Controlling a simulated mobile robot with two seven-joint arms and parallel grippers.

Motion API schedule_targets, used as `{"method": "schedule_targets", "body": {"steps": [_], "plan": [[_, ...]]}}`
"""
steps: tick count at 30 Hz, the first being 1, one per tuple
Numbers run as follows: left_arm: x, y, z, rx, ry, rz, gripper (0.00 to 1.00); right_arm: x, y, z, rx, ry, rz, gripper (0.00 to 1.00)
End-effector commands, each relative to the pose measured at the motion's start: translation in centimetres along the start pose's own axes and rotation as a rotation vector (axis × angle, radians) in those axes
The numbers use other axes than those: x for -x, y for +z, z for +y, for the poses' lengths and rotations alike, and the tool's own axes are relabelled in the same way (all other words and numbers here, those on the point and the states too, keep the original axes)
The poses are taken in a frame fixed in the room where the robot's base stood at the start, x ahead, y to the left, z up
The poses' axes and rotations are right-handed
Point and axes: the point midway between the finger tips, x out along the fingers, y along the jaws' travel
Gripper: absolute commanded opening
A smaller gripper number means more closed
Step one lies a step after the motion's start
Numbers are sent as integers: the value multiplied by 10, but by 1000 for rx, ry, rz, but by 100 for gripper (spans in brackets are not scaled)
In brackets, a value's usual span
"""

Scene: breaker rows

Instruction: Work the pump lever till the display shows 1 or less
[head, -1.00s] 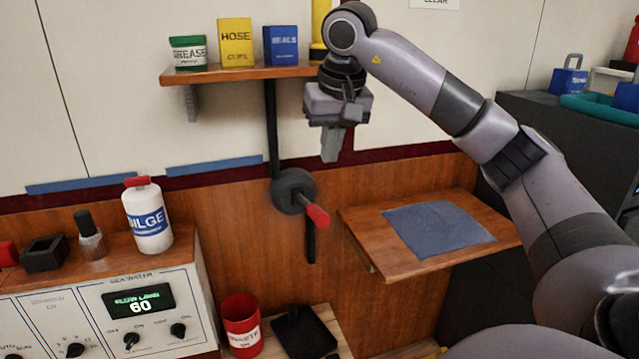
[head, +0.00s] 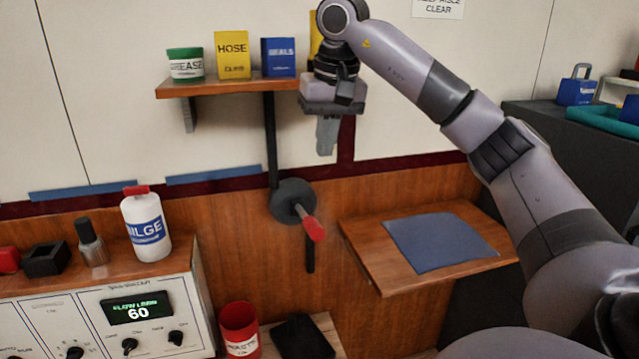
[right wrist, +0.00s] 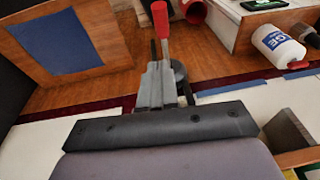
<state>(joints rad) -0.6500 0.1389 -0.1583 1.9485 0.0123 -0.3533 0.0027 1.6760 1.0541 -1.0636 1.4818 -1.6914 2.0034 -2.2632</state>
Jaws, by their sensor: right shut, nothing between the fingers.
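The pump lever (head: 306,217) has a red grip and sticks out from a round dark hub (head: 292,200) on the wood-panelled wall. The display (head: 138,308) on the white panel reads 60. My right gripper (head: 326,150) is shut and empty, pointing down above the lever and apart from it. In the right wrist view the lever's red grip (right wrist: 161,20) shows beyond the shut fingers (right wrist: 156,88). The fingers partly hide the hub there. My left gripper is not in view.
A shelf (head: 220,86) with a green tin, a yellow box and a blue box is left of my right gripper. A wooden ledge (head: 365,250) with a blue mat lies right of the lever. A white bottle (head: 146,225) stands on the panel's top. A red bin (head: 239,330) is below.

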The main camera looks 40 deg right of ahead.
Motion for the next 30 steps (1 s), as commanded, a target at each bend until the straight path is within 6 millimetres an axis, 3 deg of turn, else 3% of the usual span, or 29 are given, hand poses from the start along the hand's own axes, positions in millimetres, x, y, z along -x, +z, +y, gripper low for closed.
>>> {"method": "schedule_targets", "body": {"steps": [15, 18, 24, 30], "plan": [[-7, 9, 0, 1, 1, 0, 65, -100, 1, 1, 0, 3, -3, 0], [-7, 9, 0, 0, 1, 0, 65, -113, 8, -1, 2, 3, -1, 0], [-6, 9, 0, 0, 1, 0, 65, -129, 16, -4, 1, 1, 0, 0], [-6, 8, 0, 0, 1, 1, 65, -132, 17, -5, 0, 0, 0, 0]]}}
